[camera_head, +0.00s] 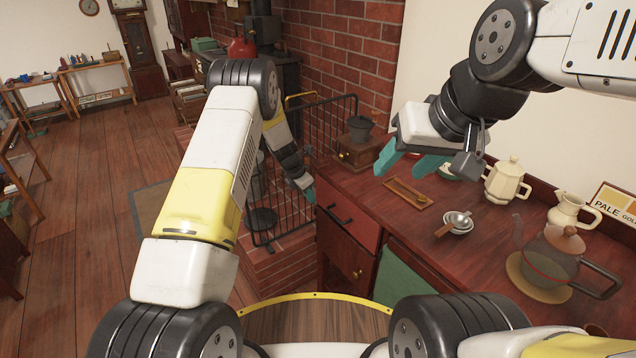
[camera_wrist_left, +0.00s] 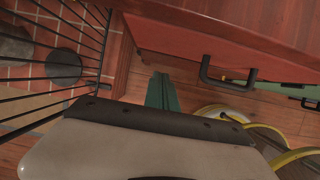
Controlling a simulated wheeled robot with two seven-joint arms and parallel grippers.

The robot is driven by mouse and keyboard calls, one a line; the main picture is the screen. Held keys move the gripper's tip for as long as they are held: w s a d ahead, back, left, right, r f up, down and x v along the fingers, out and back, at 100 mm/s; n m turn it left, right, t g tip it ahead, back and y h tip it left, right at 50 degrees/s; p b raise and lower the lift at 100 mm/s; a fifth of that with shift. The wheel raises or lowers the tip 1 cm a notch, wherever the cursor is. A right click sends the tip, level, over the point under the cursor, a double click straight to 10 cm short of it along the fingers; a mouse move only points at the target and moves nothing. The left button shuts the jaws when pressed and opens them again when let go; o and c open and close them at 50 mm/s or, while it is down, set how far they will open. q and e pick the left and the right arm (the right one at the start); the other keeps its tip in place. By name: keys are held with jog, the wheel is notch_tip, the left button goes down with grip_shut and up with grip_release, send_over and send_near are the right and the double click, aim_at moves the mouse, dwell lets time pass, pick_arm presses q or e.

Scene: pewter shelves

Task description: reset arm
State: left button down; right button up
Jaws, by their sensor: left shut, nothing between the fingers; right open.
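My left gripper (camera_head: 308,190) hangs low between the black metal fire guard and the red cabinet. Its teal fingers are together with nothing between them, and they also show in the left wrist view (camera_wrist_left: 162,92). My right gripper (camera_head: 408,162) is raised above the counter at the right. Its teal fingers are apart and empty.
A red cabinet drawer (camera_head: 347,222) with a black handle stands slightly open. The counter (camera_head: 455,270) holds a coffee grinder (camera_head: 359,148), wooden tray (camera_head: 408,193), metal cups (camera_head: 457,222), cream pot (camera_head: 506,181) and glass teapot (camera_head: 548,257). The fire guard (camera_head: 270,215) stands left. Floor is clear farther left.

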pick_arm(q)
jog(key=s+a+r+m, duration=0.35)
jog(key=s+r, duration=0.25)
jog(key=r, duration=0.5)
jog(key=s+a+r+m+t, duration=0.15)
jog(key=s+r+m, duration=0.3)
jog(key=r, duration=0.65)
jog(key=s+a+r+m, duration=0.35)
jog(key=s+r, duration=0.35)
jog(key=r, duration=0.4)
jog(key=s+a+r+m+t, duration=0.1)
jog(key=s+a+r+m, duration=0.1)
jog(key=s+m, duration=0.5)
jog(key=s+a+r+m+t+y, duration=0.1)
jog(key=s+m, duration=0.6)
jog(key=s, duration=0.9)
notch_tip(320, 180, up, 2)
jog(key=shift+a+r, duration=0.25)
jog(key=shift+a, duration=0.35)
